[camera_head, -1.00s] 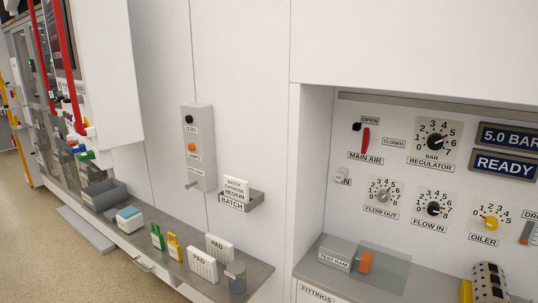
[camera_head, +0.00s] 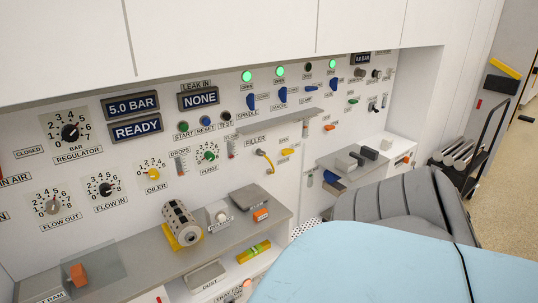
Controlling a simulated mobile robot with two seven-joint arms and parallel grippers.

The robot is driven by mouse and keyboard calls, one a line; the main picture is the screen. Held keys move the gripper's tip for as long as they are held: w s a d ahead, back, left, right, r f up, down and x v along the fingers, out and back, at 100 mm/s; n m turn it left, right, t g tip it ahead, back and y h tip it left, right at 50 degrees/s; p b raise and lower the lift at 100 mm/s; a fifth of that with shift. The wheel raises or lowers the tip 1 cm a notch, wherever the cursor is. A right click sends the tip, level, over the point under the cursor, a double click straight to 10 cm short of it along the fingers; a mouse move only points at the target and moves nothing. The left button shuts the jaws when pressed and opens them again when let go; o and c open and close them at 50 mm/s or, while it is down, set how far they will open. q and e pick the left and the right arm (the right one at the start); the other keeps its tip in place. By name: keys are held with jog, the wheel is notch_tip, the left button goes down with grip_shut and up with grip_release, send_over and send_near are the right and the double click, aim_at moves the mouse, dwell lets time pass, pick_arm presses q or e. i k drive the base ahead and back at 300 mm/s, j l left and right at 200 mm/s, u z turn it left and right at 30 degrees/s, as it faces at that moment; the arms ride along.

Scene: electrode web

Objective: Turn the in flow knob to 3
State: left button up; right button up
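The black flow in knob (camera_head: 105,189) is on the wall panel at the left of the head view, on a square white dial plate with numbers around it. Its FLOW IN label (camera_head: 111,206) is just below. A small red mark shows on the right part of the knob, but the exact number it points at is too small to read. Nothing touches the knob. Neither my left nor my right gripper is in view.
The flow out knob (camera_head: 52,206) is left of it, the yellow oiler knob (camera_head: 152,174) right, the bar regulator knob (camera_head: 70,132) above. Below, a shelf (camera_head: 130,272) carries an orange block (camera_head: 78,275) and a perforated cylinder (camera_head: 181,222). A cabinet front (camera_head: 60,50) overhangs the panel.

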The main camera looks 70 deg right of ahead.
aim_at(105, 189)
jog(key=z, duration=2.25)
jog(key=u, duration=0.65)
jog(key=i+l+u, duration=0.3)
jog(key=i+u, duration=0.15)
jog(key=i+l+u, duration=0.4)
